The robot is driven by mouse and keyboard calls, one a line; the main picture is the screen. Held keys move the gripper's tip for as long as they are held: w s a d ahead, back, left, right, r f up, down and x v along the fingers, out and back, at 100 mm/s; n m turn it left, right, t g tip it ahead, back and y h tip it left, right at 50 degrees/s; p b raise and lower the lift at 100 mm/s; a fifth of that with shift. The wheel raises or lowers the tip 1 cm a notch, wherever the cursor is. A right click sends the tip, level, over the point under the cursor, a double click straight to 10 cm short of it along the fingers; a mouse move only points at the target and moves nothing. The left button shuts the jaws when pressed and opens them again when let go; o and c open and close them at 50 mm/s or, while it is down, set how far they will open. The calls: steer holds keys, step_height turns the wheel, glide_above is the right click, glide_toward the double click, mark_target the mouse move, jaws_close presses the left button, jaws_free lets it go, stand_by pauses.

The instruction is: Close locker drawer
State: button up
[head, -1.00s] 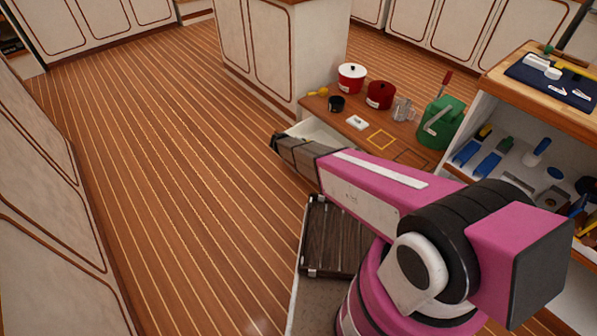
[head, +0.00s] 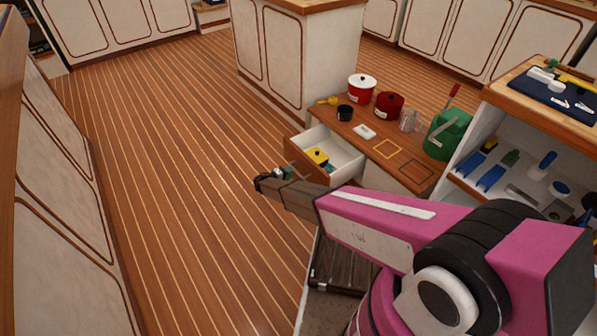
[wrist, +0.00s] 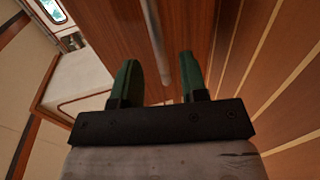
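The locker drawer (head: 345,155) stands pulled open from the low wooden locker in the head view, with its white inside showing and a yellow item with a dark knob in it. Its wooden front (head: 302,163) faces left, toward my gripper (head: 284,174). My gripper is just in front of that front, low and on the near side. In the wrist view, its two green fingers (wrist: 160,62) are apart. A grey bar handle (wrist: 153,35) on the wooden front shows between them; I cannot tell whether they touch it. Nothing is held.
The locker top (head: 385,140) carries a red-and-white pot (head: 361,88), a dark red pot (head: 388,105), a metal jug (head: 409,121) and a green can (head: 447,135). A shelf unit with tools (head: 510,180) stands at the right. The plank floor (head: 170,150) to the left is clear.

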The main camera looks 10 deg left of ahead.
steer(key=x, duration=0.6)
steer(key=shift+d, duration=0.15)
steer(key=shift+w, duration=0.15)
jaws_close()
